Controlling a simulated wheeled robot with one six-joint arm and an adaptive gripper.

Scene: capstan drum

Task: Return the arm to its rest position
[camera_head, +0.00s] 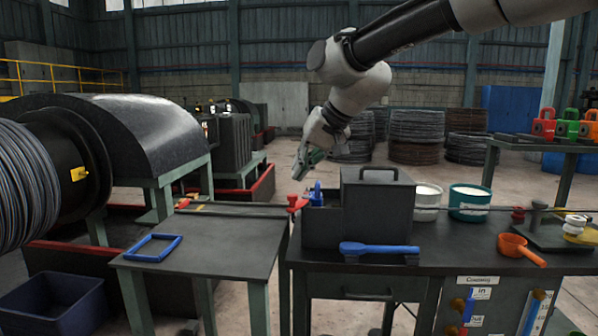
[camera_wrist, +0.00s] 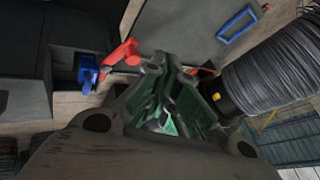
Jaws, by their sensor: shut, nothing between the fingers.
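My gripper (camera_head: 301,172) hangs above the gap between the small left table and the bench. Its green-lined fingers are together and empty. In the wrist view my gripper (camera_wrist: 165,62) fills the lower middle, with its fingertips pointing toward the bench edge. Just below it in the head view are a blue thing (camera_head: 316,194) at the dark box and a red thing (camera_head: 296,203) beside it. The blue thing (camera_wrist: 88,72) and the red thing (camera_wrist: 121,54) also show in the wrist view, apart from the fingers as far as I can tell.
A dark lidded box (camera_head: 377,209) stands on the bench behind a blue tool (camera_head: 380,248). White (camera_head: 427,203) and teal (camera_head: 469,203) tubs and an orange scoop (camera_head: 520,248) stand to the right. A blue frame (camera_head: 153,247) lies on the left table. A wire-wound drum (camera_head: 22,185) is at far left.

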